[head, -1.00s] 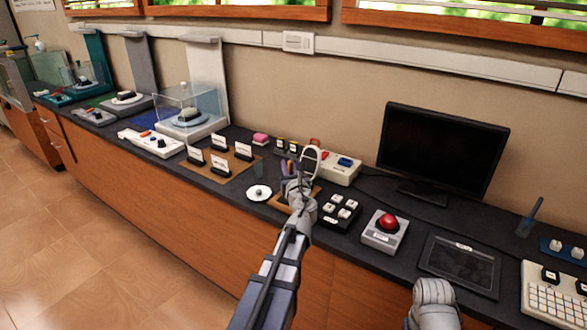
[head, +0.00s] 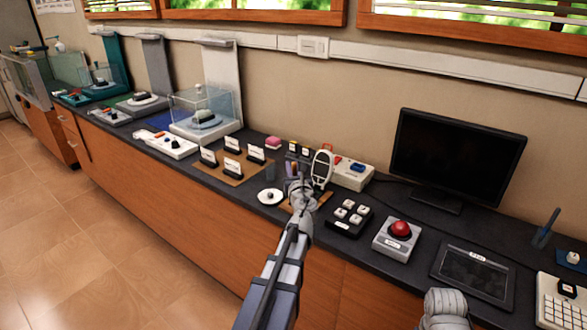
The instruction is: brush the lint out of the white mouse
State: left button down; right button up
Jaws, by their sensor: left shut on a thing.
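My left gripper (head: 308,190) is over the counter, shut on what looks like the white mouse (head: 321,169). The mouse is held upright, its pale rim around a dark face toward me; small coloured spots show on it. Details inside, including any lint, are too small to tell. A small holder with slim upright tools (head: 292,170) stands just behind the gripper, partly hidden; I cannot tell whether one is a brush.
A black key block (head: 349,218), a red-button box (head: 397,238) and a dark tablet (head: 473,272) line the counter to the right. A monitor (head: 455,160) stands behind. Label cards on a brown board (head: 231,165) and glass cases (head: 203,108) are at left.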

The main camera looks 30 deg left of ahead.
pick_arm(q)
jog(key=d, duration=0.3)
jog(key=shift+s+d, duration=0.1)
jog(key=d, duration=0.3)
jog(key=shift+s, duration=0.15)
dwell(0.4)
notch_tip(320, 180, up, 6)
jog(key=p, duration=0.6)
dwell(0.4)
